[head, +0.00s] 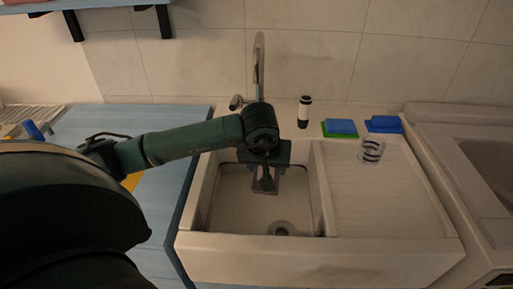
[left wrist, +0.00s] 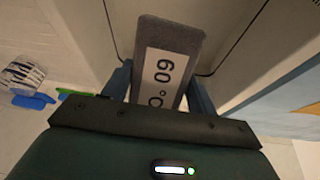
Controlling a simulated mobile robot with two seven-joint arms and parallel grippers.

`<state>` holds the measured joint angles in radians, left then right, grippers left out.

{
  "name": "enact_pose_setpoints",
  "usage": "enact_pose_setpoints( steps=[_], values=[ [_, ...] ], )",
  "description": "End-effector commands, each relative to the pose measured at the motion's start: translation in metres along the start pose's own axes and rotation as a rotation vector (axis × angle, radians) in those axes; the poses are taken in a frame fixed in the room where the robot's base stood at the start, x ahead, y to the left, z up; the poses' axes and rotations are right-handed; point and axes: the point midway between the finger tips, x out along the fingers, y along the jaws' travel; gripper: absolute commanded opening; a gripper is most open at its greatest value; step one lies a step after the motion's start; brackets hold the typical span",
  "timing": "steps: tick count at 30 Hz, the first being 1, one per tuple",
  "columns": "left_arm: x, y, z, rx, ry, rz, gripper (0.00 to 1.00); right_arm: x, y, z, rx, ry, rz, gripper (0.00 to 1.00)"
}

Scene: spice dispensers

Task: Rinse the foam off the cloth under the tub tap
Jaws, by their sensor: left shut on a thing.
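My left gripper (head: 265,168) reaches over the tub (head: 212,190) from the left and points down into it. In the left wrist view, my left gripper (left wrist: 160,92) is shut on the grey cloth (left wrist: 172,32), which has a white label with dark print. In the head view the cloth is mostly hidden by my wrist, and only a small grey part shows below it. The tap (head: 259,62) stands behind the tub, and its lower part is hidden by my arm. No running water shows, and I cannot make out foam. My right gripper is out of view.
The drain (head: 281,228) lies in the tub floor. On the right are a black-and-white bottle (head: 304,112), a blue-and-green sponge (head: 340,128), a blue sponge (head: 384,124) and a striped glass (head: 371,150). The draining board (head: 385,200) is clear in front. A blue counter (head: 185,125) is left.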

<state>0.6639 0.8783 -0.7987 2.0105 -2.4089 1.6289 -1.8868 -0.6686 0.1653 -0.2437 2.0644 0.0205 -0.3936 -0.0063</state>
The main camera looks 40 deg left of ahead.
Motion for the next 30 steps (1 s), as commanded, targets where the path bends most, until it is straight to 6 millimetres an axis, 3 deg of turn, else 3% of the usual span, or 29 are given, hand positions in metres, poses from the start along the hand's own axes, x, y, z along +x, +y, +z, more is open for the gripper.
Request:
enact_pose_setpoints(
  steps=[21,30],
  values=[
    [-0.051,0.019,0.026,0.001,0.001,0.002,0.29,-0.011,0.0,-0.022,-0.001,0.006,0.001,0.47],
    [-0.054,0.02,0.029,0.0,0.001,0.001,0.29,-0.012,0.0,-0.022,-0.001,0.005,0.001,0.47]
  ],
)
